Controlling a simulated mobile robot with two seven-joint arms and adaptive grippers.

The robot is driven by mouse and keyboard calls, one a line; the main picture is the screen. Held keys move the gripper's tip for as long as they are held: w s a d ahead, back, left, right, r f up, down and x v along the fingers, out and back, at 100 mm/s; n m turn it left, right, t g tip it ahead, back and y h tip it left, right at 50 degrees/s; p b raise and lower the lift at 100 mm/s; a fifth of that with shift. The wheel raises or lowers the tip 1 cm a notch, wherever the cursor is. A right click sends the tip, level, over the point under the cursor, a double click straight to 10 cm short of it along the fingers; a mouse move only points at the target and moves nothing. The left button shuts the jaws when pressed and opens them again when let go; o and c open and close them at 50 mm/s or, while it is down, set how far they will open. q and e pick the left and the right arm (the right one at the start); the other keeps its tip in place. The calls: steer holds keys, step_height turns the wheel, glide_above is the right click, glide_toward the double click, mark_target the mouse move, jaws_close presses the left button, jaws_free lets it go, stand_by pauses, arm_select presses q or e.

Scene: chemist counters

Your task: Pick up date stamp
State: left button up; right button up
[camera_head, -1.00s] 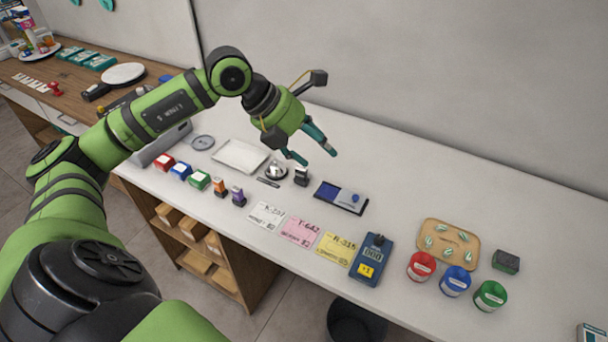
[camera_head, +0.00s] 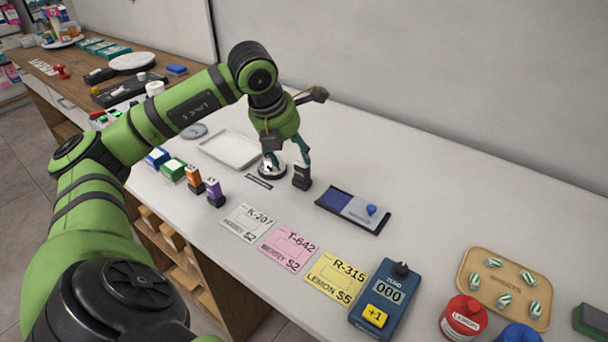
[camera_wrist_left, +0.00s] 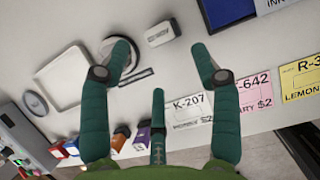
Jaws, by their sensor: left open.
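A small dark upright block (camera_head: 302,177), which looks like the date stamp, stands on the white counter right of the silver bell (camera_head: 271,171). It also shows in the left wrist view as a pale-topped block (camera_wrist_left: 160,34), beyond the fingertips. My left gripper (camera_head: 287,158) is open and empty, pointing down above the bell and the block. In the left wrist view its green fingers (camera_wrist_left: 160,58) are spread, and one covers part of the bell. No label on the block is readable. My right gripper is not in view.
An ink pad (camera_head: 337,199) lies right of the block. Orange (camera_head: 195,179) and purple (camera_head: 215,192) stamps, price cards (camera_head: 288,247) and a blue counter device (camera_head: 384,299) are nearer the front. A white tray (camera_head: 231,149) lies behind-left. The counter behind the ink pad is clear.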

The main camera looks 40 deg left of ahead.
mark_target(300, 165)
arm_select(q)
steer(key=shift+p+x, duration=0.5)
steer(key=shift+x, duration=0.65)
steer(key=x, duration=0.2)
steer(key=p+x, duration=0.1)
steer(key=shift+w+d+f, duration=0.15)
steer(key=shift+w+f, duration=0.1)
steer(key=shift+w, duration=0.15)
steer(key=shift+w+f, duration=0.1)
steer(key=shift+f, duration=0.2)
jaws_close()
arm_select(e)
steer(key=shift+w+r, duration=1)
